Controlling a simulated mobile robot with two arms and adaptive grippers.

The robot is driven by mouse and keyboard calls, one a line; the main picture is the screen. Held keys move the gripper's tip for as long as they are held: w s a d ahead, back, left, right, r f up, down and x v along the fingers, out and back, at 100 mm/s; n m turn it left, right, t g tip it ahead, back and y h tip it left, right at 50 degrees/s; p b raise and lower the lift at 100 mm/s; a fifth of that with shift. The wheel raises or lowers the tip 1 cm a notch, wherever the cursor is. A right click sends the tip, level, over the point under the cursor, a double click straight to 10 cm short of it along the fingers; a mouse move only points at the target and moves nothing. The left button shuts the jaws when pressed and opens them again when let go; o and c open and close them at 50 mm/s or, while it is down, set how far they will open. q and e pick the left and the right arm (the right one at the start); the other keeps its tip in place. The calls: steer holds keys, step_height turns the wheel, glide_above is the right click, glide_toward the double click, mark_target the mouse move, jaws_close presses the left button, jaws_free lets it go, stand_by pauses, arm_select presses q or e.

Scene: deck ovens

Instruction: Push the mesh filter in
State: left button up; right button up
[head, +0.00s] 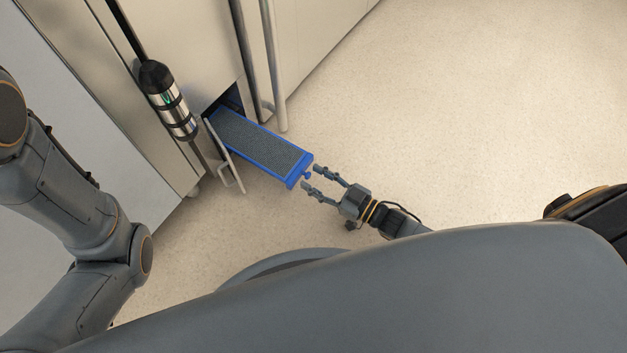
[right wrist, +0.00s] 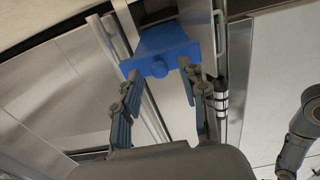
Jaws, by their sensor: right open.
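The mesh filter (head: 262,145) is a long blue frame with grey mesh. It sticks far out of a dark slot low in the steel oven front, and its inner end is hidden in the slot. A small blue knob is on its outer end. My right gripper (head: 310,178) is open, its fingers on either side of the knob and just short of the filter's end face. In the right wrist view the filter's blue end (right wrist: 160,52) with its round knob is ahead of the open fingers. My left arm is at the left of the head view; its gripper is out of view.
A small steel flap (head: 226,160) stands open beside the filter's left side. Vertical bar handles (head: 272,65) are to the right of the slot. A black and silver cylinder (head: 167,98) is on the front at left. The floor (head: 440,110) to the right is clear.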

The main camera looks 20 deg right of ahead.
steer(key=shift+w+a, duration=0.35)
steer(key=shift+w, duration=0.1)
jaws_close()
